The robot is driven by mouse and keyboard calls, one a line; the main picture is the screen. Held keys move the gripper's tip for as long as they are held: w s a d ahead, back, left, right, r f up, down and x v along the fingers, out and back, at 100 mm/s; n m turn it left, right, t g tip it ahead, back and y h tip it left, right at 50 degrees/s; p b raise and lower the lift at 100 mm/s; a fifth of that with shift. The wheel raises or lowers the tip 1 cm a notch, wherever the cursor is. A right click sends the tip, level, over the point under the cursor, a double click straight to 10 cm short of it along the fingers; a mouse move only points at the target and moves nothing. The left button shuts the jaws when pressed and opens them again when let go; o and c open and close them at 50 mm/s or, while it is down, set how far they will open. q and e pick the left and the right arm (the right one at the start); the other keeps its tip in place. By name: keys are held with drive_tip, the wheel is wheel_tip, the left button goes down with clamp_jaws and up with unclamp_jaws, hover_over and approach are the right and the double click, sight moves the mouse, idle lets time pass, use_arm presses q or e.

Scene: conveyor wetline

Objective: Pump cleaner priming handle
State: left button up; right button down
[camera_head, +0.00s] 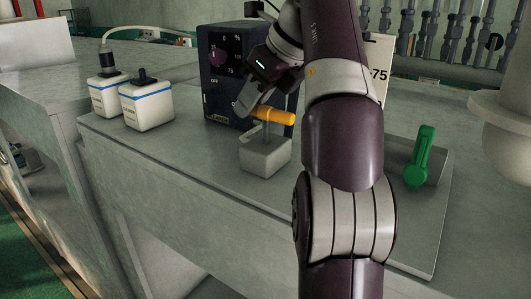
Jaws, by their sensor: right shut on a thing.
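The priming handle is a yellow-orange grip (277,117) on a thin grey post that rises from a small grey block (265,158) on the bench. My right gripper (246,108) reaches down from the upper right of the head view and is shut on the left end of the yellow handle. My right arm crosses the middle of the picture and hides part of the bench behind it. My left gripper is not in view.
A dark control box (222,95) with a dial stands just behind the handle. Two white bottles with blue bands (147,104) stand to the left. A green lever (420,157) is at the right. The bench front (200,170) is clear.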

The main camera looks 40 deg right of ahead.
drive_tip(key=shift+r+p, duration=0.45)
drive_tip(key=shift+p, duration=0.05)
drive_tip(key=shift+r+p, duration=0.9)
drive_tip(key=shift+r, duration=1.1)
wheel_tip(320, 180, down, 5)
drive_tip(key=b, duration=0.4)
drive_tip(key=shift+r, duration=0.2)
drive_tip(key=c, duration=1)
unclamp_jaws()
drive_tip(key=shift+o, duration=0.2)
drive_tip(key=shift+s+d, duration=0.1)
drive_tip(key=shift+s, duration=0.15)
